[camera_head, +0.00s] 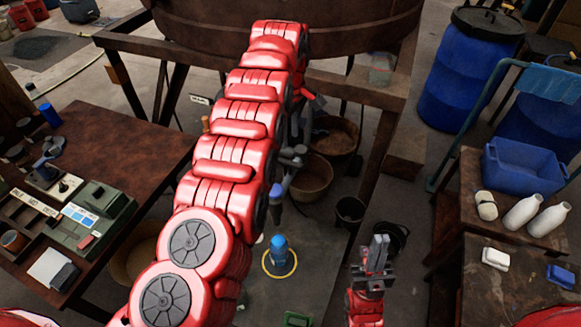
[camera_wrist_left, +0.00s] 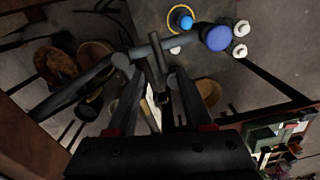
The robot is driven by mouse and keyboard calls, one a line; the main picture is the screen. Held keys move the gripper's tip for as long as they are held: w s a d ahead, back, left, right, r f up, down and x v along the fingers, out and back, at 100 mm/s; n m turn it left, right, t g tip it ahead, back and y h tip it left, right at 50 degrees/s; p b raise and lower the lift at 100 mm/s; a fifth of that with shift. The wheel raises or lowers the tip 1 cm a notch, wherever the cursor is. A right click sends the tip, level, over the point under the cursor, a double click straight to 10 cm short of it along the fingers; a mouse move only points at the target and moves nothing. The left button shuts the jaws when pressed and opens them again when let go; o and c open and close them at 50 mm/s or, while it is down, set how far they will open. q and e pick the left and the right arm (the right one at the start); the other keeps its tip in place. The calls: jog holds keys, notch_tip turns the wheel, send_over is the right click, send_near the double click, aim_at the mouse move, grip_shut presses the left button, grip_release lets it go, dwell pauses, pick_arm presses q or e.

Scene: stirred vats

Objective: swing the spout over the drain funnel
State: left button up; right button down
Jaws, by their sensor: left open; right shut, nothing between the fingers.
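A dark grey pipe, seemingly the spout (camera_head: 290,158), ends in a blue cap and points down beneath the vat (camera_head: 350,20). It also shows in the left wrist view as a bar (camera_wrist_left: 180,42) with a blue end. My left gripper (camera_wrist_left: 160,78) is open, its fingers pointing towards this pipe; contact cannot be told. In the head view my red left arm hides most of that gripper. A blue piece in a yellow ring (camera_head: 280,256), possibly the drain funnel, stands on the floor below the pipe. My right gripper (camera_head: 375,258) is shut and empty at lower right.
Brown tubs (camera_head: 308,178) and black buckets (camera_head: 350,210) stand under and beside the vat frame (camera_head: 388,120). A brown table (camera_head: 130,140) with a green device is on the left. Blue barrels (camera_head: 468,70) and a table with a blue crate (camera_head: 522,165) are on the right.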

aim_at(290, 161)
pick_arm(q)
notch_tip(290, 161, down, 8)
jog(key=shift+a+r+p, duration=0.1)
jog(key=shift+p, duration=0.95)
notch_tip(290, 161, down, 4)
jog(key=shift+w+f+b, duration=0.15)
jog(key=shift+b, duration=0.25)
jog(key=shift+f, duration=0.45)
grip_shut()
